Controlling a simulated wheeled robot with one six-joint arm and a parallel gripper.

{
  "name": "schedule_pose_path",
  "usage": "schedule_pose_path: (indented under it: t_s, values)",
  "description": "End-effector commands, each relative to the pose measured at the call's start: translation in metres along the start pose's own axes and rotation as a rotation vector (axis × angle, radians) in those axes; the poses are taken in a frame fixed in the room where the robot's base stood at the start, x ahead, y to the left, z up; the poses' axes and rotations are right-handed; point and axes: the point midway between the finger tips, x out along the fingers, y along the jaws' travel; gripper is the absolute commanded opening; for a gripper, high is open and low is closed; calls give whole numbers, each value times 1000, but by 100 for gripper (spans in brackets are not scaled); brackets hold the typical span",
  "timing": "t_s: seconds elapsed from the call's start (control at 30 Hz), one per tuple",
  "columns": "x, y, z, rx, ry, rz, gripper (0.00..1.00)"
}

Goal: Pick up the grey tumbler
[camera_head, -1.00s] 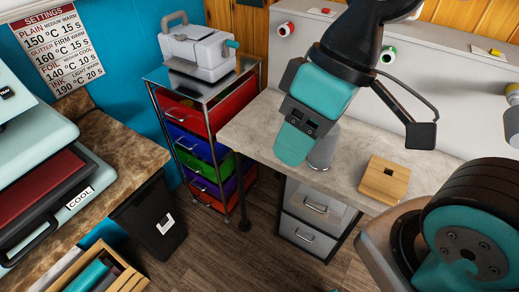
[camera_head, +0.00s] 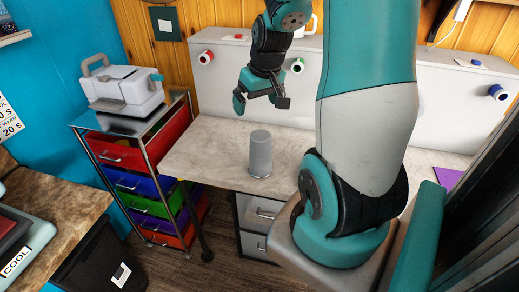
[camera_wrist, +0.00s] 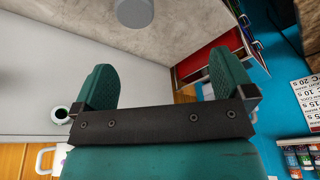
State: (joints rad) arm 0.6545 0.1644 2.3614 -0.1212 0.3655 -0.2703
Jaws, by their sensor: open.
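The grey tumbler (camera_head: 260,154) stands upright on the stone-look worktop, near its front edge, in the head view. In the wrist view the tumbler (camera_wrist: 135,12) shows partly, cut off by the top edge. My gripper (camera_head: 258,102) is open and empty. It is above and behind the tumbler, close to the back panel, and apart from it. In the wrist view the two teal fingers (camera_wrist: 160,85) are spread with nothing between them.
The worktop (camera_head: 205,150) is clear to the left of the tumbler. A rolling drawer cart (camera_head: 145,175) with a white machine (camera_head: 125,90) on it stands at left. A white back panel (camera_head: 225,85) with vinyl rolls rises behind. My own arm hides the worktop's right part.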

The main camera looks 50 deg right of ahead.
Motion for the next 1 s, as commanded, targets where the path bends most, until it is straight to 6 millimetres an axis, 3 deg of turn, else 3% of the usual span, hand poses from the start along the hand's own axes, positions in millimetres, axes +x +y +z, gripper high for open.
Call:
schedule_pose_path:
  t_s: [0.03,0.1,0.2,0.7,1.0]
  values:
    - [4,16,2,33,-1,21,100]
    - [8,29,3,54,-1,39,100]
    - [20,36,4,63,-3,47,100]
    - [114,38,3,60,-3,46,100]
    - [133,40,2,60,-1,46,100]
